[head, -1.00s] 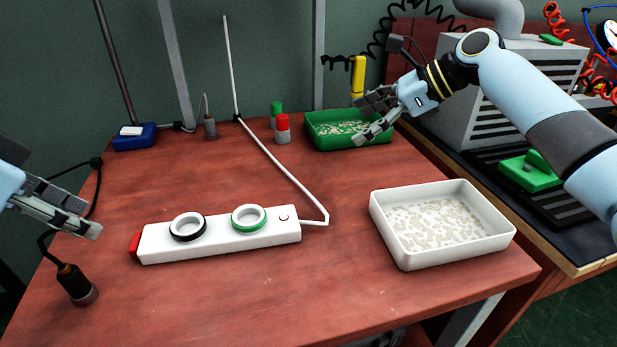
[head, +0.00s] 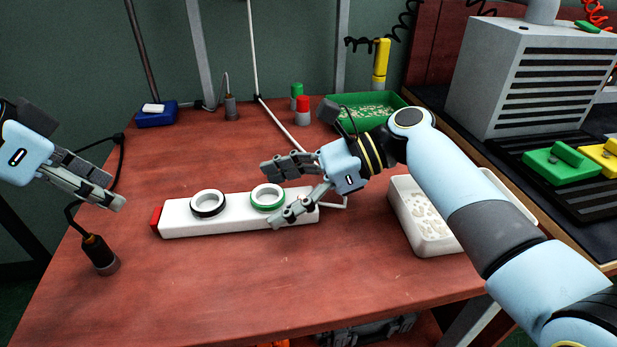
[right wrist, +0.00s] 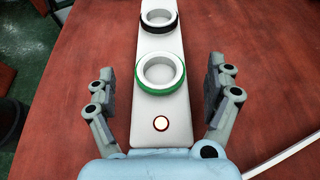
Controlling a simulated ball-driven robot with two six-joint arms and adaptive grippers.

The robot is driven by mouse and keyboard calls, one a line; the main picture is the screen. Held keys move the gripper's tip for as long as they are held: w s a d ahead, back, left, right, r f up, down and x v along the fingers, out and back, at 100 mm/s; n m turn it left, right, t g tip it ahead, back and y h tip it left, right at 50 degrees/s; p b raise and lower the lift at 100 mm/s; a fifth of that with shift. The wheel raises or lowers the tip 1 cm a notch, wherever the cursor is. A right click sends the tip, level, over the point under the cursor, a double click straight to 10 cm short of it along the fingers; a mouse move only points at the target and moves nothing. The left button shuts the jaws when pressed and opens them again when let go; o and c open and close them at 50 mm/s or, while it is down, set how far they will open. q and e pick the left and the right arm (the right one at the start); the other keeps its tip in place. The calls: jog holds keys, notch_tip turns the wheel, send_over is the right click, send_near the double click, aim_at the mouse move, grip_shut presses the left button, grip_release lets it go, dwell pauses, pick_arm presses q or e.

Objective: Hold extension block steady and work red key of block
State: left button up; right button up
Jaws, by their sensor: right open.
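The extension block (head: 240,218) is a long white bar lying flat on the red table, with a black-ringed socket (head: 208,204) and a green-ringed socket (head: 268,197). Its red key (head: 155,219) is at the left end. My right gripper (head: 272,195) is open over the right end. In the right wrist view its fingers (right wrist: 160,90) are on either side of the block (right wrist: 147,133), apart from it, and a small round red-rimmed button (right wrist: 161,124) shows between them. My left gripper (head: 115,192) hangs left of the red key, empty; its opening is unclear.
A dark cylindrical plug (head: 101,255) stands at front left. A white tray (head: 408,222) is at the right, partly behind my right arm. A green tray (head: 340,100) and red-capped bottle (head: 303,110) are behind. The table front is clear.

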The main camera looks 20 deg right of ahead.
aim_at(240, 208)
jog(key=shift+x, duration=1.4)
jog(key=shift+c, duration=0.4)
jog(key=c, duration=1.6)
jog(key=o, duration=0.9)
jog(key=c, duration=0.9)
pick_arm(q)
jog(key=shift+c, duration=0.4)
grip_shut()
